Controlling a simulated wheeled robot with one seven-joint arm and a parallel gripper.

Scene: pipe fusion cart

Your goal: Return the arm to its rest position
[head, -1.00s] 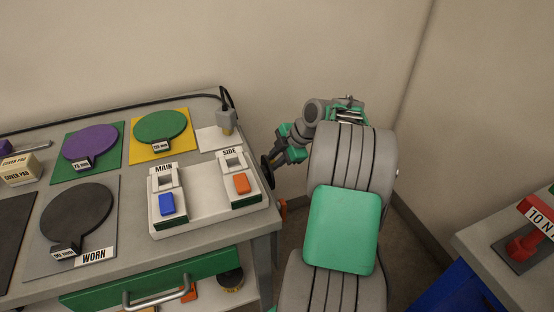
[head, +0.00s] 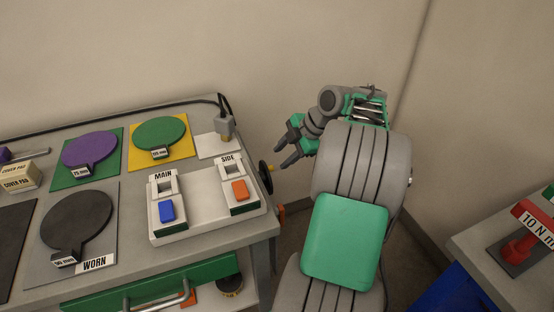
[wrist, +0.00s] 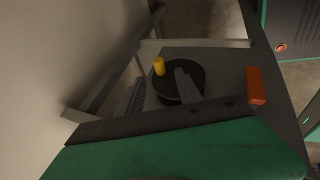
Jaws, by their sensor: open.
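My gripper (head: 283,153) is open and empty in the head view. It hangs in the air just right of the cart's right end, beside a black handwheel (head: 266,178), with a visible gap between them. My arm is folded in the middle of the head view, with the grey and green links in front of the wall. In the wrist view the black wheel (wrist: 194,91) with its yellow knob (wrist: 159,66) shows beyond a grey finger that overlaps it.
The cart top (head: 130,262) holds a white MAIN/SIDE switch panel (head: 202,211), coloured round pads and a grey plug (head: 225,127). An orange lever (wrist: 255,86) sits on the cart's end. At right is a bench (head: 476,242) with a red 10 N m tool (head: 522,247).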

